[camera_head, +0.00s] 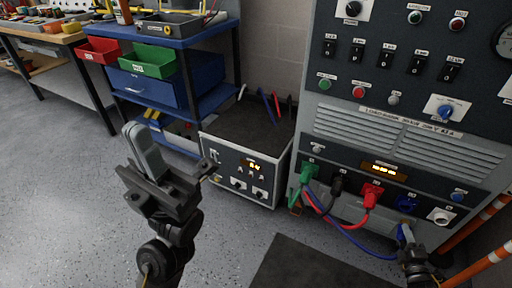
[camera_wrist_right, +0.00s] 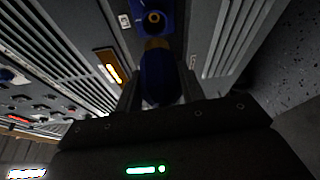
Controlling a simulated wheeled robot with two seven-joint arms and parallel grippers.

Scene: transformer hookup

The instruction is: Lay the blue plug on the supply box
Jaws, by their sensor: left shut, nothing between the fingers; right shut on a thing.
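The supply box (camera_head: 245,180) is a low grey box with a lit display and a dark flat top, at the centre in the head view. My right gripper (camera_head: 405,243) is shut on the blue plug (camera_head: 401,234) at the load bank's lower right. The plug shows between the fingers in the right wrist view (camera_wrist_right: 158,80), its brass end toward the blue socket (camera_wrist_right: 150,18). The plug looks just outside the socket; the exact gap is unclear. My left gripper (camera_head: 143,148) is shut and empty, left of the supply box.
The load bank (camera_head: 400,145) stands right of the supply box. Green (camera_head: 307,174), black (camera_head: 338,184) and red (camera_head: 371,197) plugs sit at its front, with cables hanging below. A blue shelf cart (camera_head: 185,85) stands behind left. A dark mat (camera_head: 310,268) lies in front.

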